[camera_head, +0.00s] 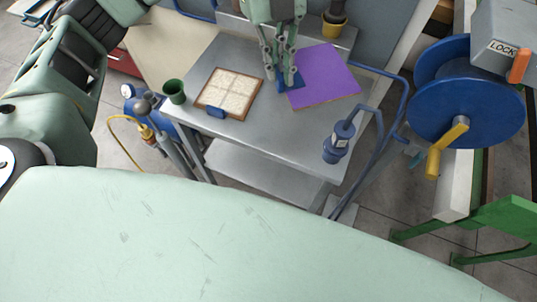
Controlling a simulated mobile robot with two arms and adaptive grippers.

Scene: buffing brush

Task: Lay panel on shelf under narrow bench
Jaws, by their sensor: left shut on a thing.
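A flat purple panel (322,77) is at the right part of the narrow grey bench (228,62). I cannot tell whether it rests on the top or is slightly raised. My left gripper (284,80) points down from the top and is shut on a small blue block (291,85) at the panel's left edge. The fingers partly hide the block. A wooden-framed cream board (230,91) with a blue clip on its front edge lies left of the gripper. The grey lower shelf (262,172) under the bench looks bare where it shows. My right gripper is out of view.
A green cup (174,91) stands on the bench's left end, a blue bottle (338,142) at its front right corner. Blue tube rails (379,145) run along the right end, beside a big blue reel (465,92).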

